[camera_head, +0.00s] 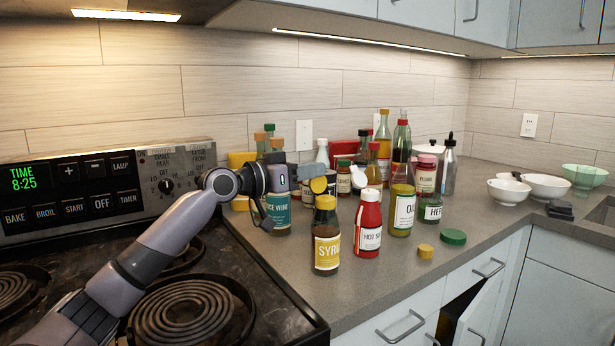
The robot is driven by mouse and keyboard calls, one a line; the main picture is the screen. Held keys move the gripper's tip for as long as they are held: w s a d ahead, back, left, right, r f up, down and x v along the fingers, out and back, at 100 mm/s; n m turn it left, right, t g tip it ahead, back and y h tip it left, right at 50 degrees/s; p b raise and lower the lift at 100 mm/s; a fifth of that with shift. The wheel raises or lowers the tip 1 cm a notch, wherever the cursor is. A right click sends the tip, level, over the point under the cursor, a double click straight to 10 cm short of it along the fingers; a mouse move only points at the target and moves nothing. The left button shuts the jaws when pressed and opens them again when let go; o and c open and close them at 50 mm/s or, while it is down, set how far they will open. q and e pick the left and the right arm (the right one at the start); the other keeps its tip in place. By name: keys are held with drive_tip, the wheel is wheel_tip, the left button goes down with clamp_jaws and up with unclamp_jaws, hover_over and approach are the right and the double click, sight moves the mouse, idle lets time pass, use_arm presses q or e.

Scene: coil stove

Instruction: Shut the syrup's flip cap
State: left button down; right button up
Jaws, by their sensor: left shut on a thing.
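The syrup bottle (326,250) stands upright near the counter's front edge, with dark contents and a yellow label. Its yellow flip cap (319,185) is raised, its round face turned toward me above the bottle's collar. My left gripper (322,172) reaches in from the left, just above and behind the bottle top. Its fingers are shut at the raised cap, which partly hides the contact. My right gripper is not in view.
A red hot-sauce bottle (368,225) stands close to the right, with a yellow oil bottle (402,212) beyond it. Several bottles crowd behind. Loose yellow (425,251) and green (453,237) caps lie to the right. The stove (260,255) is at left.

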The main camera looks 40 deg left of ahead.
use_arm(q)
drive_tip(key=shift+s+d+m, duration=0.1)
drive_tip(key=shift+d+m, duration=0.2)
drive_tip(key=shift+m, duration=0.5)
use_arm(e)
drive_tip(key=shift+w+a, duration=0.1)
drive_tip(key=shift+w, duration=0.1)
use_arm(q)
drive_tip(key=c, duration=1.3)
unclamp_jaws()
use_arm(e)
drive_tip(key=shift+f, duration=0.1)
use_arm(q)
drive_tip(key=shift+s, duration=0.1)
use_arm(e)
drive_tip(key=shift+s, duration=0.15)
